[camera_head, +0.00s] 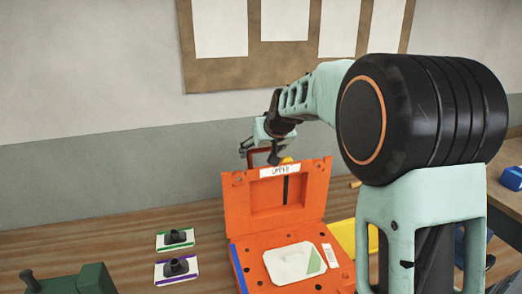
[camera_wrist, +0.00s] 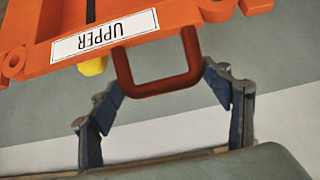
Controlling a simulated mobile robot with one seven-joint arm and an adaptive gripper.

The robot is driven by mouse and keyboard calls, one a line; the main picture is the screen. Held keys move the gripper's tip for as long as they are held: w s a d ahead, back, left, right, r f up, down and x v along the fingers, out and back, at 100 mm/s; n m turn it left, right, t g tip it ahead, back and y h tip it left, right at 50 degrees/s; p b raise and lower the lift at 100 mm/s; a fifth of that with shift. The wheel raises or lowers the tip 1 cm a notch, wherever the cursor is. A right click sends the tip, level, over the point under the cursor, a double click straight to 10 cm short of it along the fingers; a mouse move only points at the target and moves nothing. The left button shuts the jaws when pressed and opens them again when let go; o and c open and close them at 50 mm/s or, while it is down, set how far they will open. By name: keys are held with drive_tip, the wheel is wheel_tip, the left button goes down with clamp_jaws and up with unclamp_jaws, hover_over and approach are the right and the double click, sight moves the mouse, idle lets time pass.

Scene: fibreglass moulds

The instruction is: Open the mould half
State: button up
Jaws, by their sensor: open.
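The orange mould stands open on the bench. Its upper half (camera_head: 240,208), with a white label reading UPPER (camera_head: 281,171), is hinged up and leans slightly back behind the lower half (camera_head: 253,249). A white piece with a green corner (camera_head: 292,262) lies in the lower half. The upper half's dark red handle (camera_head: 251,155) is at its top edge and also shows in the wrist view (camera_wrist: 160,88). In the head view my gripper (camera_head: 259,152) is partly hidden behind the handle.
Two small cards with dark knobs (camera_head: 174,238) (camera_head: 177,267) lie left of the mould. A green object (camera_head: 70,282) is at the front left. A yellow item (camera_head: 343,237) is right of the mould, partly behind my arm. The bench's back left is clear before the wall.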

drive_tip(key=shift+a+r, duration=0.1)
drive_tip(key=shift+s+r, duration=0.15)
drive_tip(key=shift+s, duration=0.05)
drive_tip(key=v, duration=1.1)
drive_tip(key=shift+r, duration=0.15)
drive_tip(key=shift+s, duration=0.1)
